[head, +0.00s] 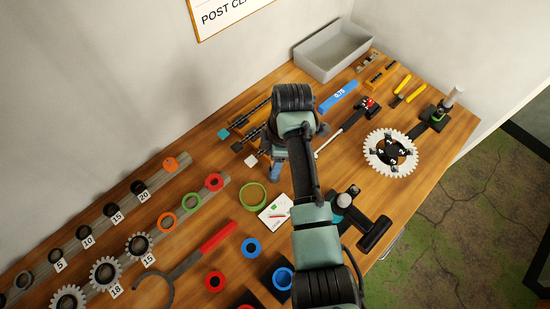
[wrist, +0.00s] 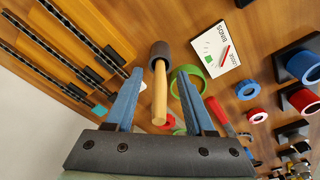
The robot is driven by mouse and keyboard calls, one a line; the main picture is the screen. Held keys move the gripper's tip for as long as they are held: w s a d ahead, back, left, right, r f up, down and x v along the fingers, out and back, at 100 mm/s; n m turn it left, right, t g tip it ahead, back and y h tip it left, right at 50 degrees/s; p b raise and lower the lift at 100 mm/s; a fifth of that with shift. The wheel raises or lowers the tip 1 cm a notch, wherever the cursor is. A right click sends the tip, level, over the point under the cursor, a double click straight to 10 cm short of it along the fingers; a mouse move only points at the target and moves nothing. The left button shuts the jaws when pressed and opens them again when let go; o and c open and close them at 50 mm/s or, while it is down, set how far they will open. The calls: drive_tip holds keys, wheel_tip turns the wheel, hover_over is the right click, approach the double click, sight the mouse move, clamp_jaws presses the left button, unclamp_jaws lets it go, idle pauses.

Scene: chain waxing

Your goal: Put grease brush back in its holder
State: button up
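The grease brush shows in the wrist view as a pale wooden handle (wrist: 159,100) pointing towards the camera. Its far end meets a dark grey, cup-like cylinder (wrist: 161,52), apparently the holder, and seems to stand in it. How deep it sits and its bristles are hidden. My gripper (wrist: 160,75) is open, with one blue finger on each side of the handle and a visible gap to both. In the head view my gripper (head: 275,168) is low over the middle of the bench, and my arm hides the brush and holder.
Dark chain-like strips (wrist: 62,50) lie left of the brush in the wrist view. A green ring (wrist: 188,82) and a white card (wrist: 222,45) are close on its right. A grey bin (head: 333,50) and a chainring (head: 391,153) stand farther off on the bench.

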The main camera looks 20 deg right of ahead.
drive_tip(key=shift+r, duration=0.15)
wheel_tip(320, 180, up, 13)
drive_tip(key=d+p, duration=0.1)
drive_tip(key=p, duration=0.2)
drive_tip(key=shift+s+d+f, duration=0.2)
drive_tip(key=shift+s+d, duration=0.05)
drive_tip(key=shift+s, duration=0.05)
idle(0.6)
